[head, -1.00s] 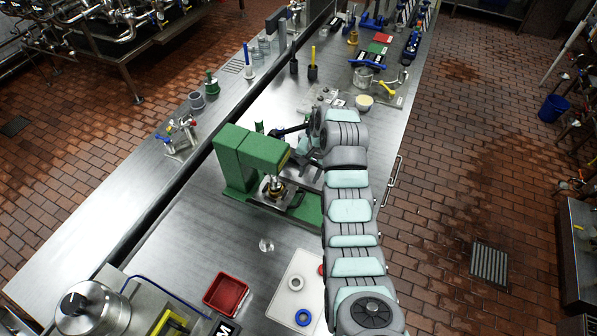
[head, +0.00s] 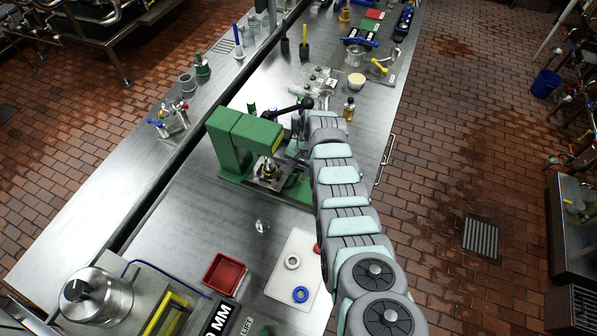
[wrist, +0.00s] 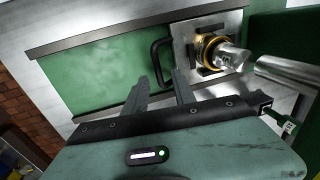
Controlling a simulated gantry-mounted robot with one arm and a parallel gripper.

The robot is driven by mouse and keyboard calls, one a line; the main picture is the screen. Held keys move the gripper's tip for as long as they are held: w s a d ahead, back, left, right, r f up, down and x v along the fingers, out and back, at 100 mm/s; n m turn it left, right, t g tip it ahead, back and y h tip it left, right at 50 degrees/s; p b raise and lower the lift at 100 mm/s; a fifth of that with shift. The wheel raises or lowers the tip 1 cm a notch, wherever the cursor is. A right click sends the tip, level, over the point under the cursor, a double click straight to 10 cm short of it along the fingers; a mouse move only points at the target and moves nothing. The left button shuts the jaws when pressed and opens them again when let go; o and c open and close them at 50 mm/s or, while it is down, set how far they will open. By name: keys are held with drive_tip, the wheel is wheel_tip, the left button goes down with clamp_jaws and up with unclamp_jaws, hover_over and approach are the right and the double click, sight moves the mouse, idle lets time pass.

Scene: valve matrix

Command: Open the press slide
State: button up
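The green press (head: 243,138) stands on the steel bench in the head view, with a black lever above it. In the wrist view, the press slide is a metal plate (wrist: 185,42) between rails on the green base (wrist: 95,80). It carries a brass-and-steel fitting (wrist: 222,54) and a black loop handle (wrist: 158,62) on its left edge. My gripper (wrist: 160,76) is open and empty, its two fingers apart and pointing toward the handle. The handle appears just beyond the fingertips; I cannot tell whether they touch. In the head view my fingers are hidden by my arm.
A steel cylinder (wrist: 288,74) lies close to the fitting in the wrist view. A red tray (head: 224,273) and a white board (head: 290,262) with rings lie in front of the press. An amber bottle (head: 349,108) stands behind my arm.

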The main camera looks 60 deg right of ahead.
drive_tip(key=shift+f, duration=0.35)
clamp_jaws()
idle(1.4)
